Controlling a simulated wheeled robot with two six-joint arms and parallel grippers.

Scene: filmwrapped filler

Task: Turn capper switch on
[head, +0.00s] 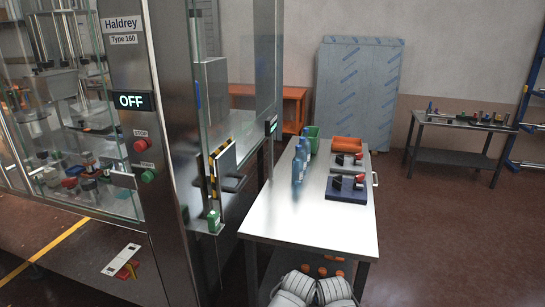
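A tall steel machine post (128,60) labelled "Haldrey Type 160" stands at the left. Its small display (131,101) reads OFF. Below the display are a red button (140,146) with a label that looks like STOP and a green button (148,176) with a small label above it. No part is plainly labelled as a capper switch. Two white, grey-striped rounded parts (310,289) at the bottom edge seem to be mine. No gripper fingers show in the head view.
A steel table (315,235) right of the machine holds blue bottles (298,165), a green bin (313,134), an orange tray (346,144) and a dark blue tray (346,195). Glass panels enclose the machine. Open floor (440,230) lies right, before a second table (462,122).

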